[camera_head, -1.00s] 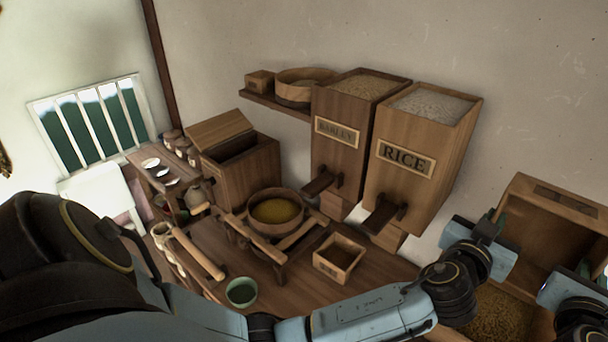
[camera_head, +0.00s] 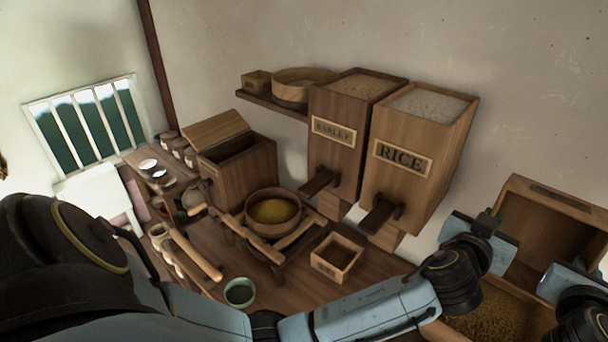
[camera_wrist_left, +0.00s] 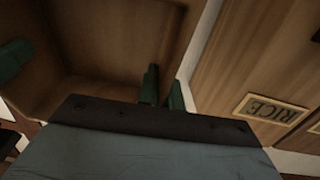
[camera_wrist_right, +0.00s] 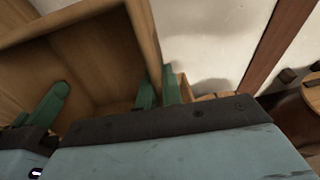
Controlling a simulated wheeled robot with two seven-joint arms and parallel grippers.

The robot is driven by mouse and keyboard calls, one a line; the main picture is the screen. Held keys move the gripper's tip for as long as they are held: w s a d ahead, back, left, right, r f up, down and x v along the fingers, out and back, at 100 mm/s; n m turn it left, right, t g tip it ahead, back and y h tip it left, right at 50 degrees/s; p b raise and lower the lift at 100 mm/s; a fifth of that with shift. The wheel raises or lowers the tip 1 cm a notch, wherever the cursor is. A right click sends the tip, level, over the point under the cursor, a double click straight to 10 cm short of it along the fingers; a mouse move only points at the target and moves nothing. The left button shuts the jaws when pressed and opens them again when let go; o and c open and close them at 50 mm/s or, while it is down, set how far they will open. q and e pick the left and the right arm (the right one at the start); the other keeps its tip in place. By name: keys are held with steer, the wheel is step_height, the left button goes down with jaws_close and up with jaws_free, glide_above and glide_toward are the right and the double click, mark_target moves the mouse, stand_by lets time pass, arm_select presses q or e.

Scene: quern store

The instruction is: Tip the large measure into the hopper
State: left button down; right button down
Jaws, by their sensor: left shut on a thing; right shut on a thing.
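The large measure is a wooden box (camera_head: 528,232) at the right of the head view, tilted with its open side showing. My left gripper (camera_head: 490,222) is shut on its near-left wall, which shows between the green fingertips (camera_wrist_left: 162,92) in the left wrist view. My right gripper (camera_head: 550,268) is shut on another part of its wall, seen in the right wrist view (camera_wrist_right: 158,92). The inside looks bare in both wrist views. Below it, golden grain (camera_head: 487,312) lies in a wooden container that looks like the hopper, partly hidden by my arm.
Tall bins marked BARLEY (camera_head: 333,150) and RICE (camera_head: 408,190) stand left of the measure. A bench holds a round quern (camera_head: 273,228) with grain, a small wooden box (camera_head: 336,258) and a green bowl (camera_head: 239,292). A lidded chest (camera_head: 240,175) stands behind.

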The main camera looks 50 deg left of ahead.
arm_select(q)
steer(key=shift+w+a+f+g, duration=0.15)
steer(key=shift+w+a+g, duration=0.1)
steer(key=shift+w+g, duration=0.05)
arm_select(e)
steer(key=shift+w+d+f+g, duration=0.1)
steer(key=shift+w+d+g, duration=0.1)
steer(key=shift+w+g, duration=0.1)
arm_select(q)
steer(key=shift+w+f+g, duration=0.4)
steer(key=shift+g, duration=0.5)
arm_select(e)
steer(key=shift+w+f+g, duration=0.35)
steer(key=shift+w+g, duration=0.15)
steer(key=shift+g, duration=0.4)
steer(key=shift+w+f+g, duration=0.2)
steer(key=shift+w+g, duration=0.05)
steer(key=shift+g, duration=0.25)
arm_select(q)
steer(key=shift+w+f+g, duration=0.4)
steer(key=shift+f+g, duration=0.1)
steer(key=shift+g, duration=0.5)
arm_select(e)
steer(key=shift+w+f+g, duration=0.15)
steer(key=shift+f+g, duration=0.1)
steer(key=shift+g, duration=0.15)
